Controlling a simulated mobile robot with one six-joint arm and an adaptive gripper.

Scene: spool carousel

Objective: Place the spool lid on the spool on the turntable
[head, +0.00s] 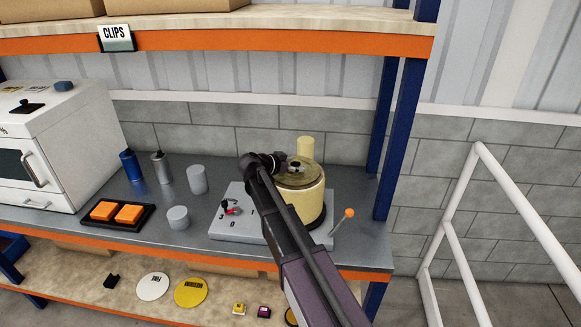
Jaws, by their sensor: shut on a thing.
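A cream-yellow spool (309,207) stands upright on the turntable, a grey base plate (232,232) with a dark round platter under the spool. A round olive-brown lid (312,181) is at the spool's top. I cannot tell whether it rests there or hovers just above. My gripper (292,167) is at the lid's centre, shut on it, with the grip point small and partly hidden by my wrist. My arm covers the front left of the spool and part of the base plate.
A cream cylinder (306,147) stands behind the spool. An orange-knobbed lever (349,213) is at right, a red-handled control (231,210) at left. Grey cylinders (197,179), an orange-block tray (118,213) and a white oven-like box (50,145) stand further left. Blue posts (399,140) bound the shelf at right.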

